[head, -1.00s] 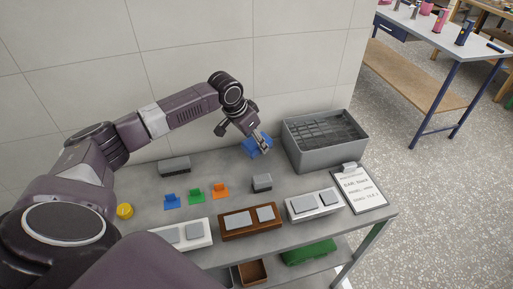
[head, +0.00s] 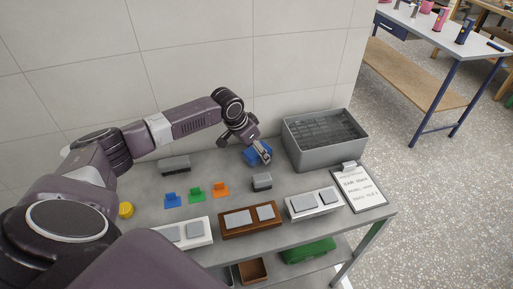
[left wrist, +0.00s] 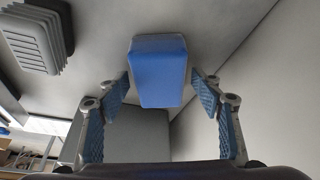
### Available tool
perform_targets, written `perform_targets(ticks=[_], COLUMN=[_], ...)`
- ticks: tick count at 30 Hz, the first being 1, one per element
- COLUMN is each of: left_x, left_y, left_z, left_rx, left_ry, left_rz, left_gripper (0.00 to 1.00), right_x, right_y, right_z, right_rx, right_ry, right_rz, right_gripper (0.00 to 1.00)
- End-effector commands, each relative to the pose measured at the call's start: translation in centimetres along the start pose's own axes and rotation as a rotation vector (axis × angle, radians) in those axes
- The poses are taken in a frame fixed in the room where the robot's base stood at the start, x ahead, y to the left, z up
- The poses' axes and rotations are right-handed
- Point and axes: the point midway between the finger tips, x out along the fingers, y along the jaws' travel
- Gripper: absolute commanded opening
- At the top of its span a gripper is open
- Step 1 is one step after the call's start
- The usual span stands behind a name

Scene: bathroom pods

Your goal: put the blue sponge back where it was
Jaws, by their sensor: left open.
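The blue sponge (head: 252,157) is at the back of the grey table, left of the grey bin. My left gripper (head: 263,153) is over it and partly hides it in the head view. In the left wrist view the blue sponge (left wrist: 160,78) is a block with a greyish edge, between the tips of my open left gripper (left wrist: 160,85). A narrow gap shows on each side of it. Small blue (head: 172,201), green (head: 195,195) and orange (head: 220,190) holders stand in a row on the table. My right gripper is not in view.
A grey bin (head: 325,165) stands at the back right, with a clipboard (head: 359,187) in front. A small grey block (head: 262,182) and a longer one (head: 174,165) stand on the table. A brown tray (head: 250,232) and white trays line the front edge. A yellow object (head: 126,210) is at left.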

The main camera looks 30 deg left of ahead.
Motion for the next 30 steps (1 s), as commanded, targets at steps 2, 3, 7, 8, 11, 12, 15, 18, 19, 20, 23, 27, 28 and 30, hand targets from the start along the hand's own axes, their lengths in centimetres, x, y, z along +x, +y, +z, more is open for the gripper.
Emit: perform_targets(ticks=[2,3,7,8,11,12,15,18,19,20,23,27,28,30], left_x=[0.0,-0.1,-1.1,-1.5,-3.3,-4.2,-6.4,-8.4,-9.0,-9.5,-10.8,-11.8,-11.9,-12.1], left_y=[0.0,0.0,-0.1,-0.1,-0.1,-0.2,-0.1,-0.1,-0.1,-0.1,-0.1,0.0,0.0,0.0], left_z=[0.0,0.0,-0.1,-0.1,0.0,-0.1,-0.1,-0.1,0.0,0.0,-0.1,-0.1,-0.1,-0.1], left_rx=[0.0,0.0,0.0,0.0,0.002,0.001,0.001,0.001,0.001,0.001,-0.001,0.0,0.0,0.0], left_ry=[0.0,0.0,0.003,0.003,0.002,0.004,0.003,0.002,0.002,0.002,0.002,0.0,0.0,0.0], left_rz=[0.0,0.0,-0.001,-0.001,-0.002,-0.002,-0.003,-0.002,-0.003,-0.002,-0.001,0.0,0.001,0.001], left_gripper=[0.6,0.6,0.6,0.6,0.6,0.6,0.6,0.6,0.6,0.6,0.6,0.6,0.6,0.6], right_x=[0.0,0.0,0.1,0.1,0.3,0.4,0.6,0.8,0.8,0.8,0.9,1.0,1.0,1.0], right_y=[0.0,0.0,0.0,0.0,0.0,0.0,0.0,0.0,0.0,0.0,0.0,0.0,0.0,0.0], right_z=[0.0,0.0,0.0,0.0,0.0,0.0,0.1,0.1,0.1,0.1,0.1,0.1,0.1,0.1], right_rx=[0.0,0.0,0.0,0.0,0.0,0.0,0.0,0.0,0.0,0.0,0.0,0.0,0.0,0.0], right_ry=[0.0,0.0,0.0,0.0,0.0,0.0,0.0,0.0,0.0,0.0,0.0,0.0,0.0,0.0], right_rz=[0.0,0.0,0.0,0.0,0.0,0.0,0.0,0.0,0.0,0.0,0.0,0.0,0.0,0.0], right_gripper=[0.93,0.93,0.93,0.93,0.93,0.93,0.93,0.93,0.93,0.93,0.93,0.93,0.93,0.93])
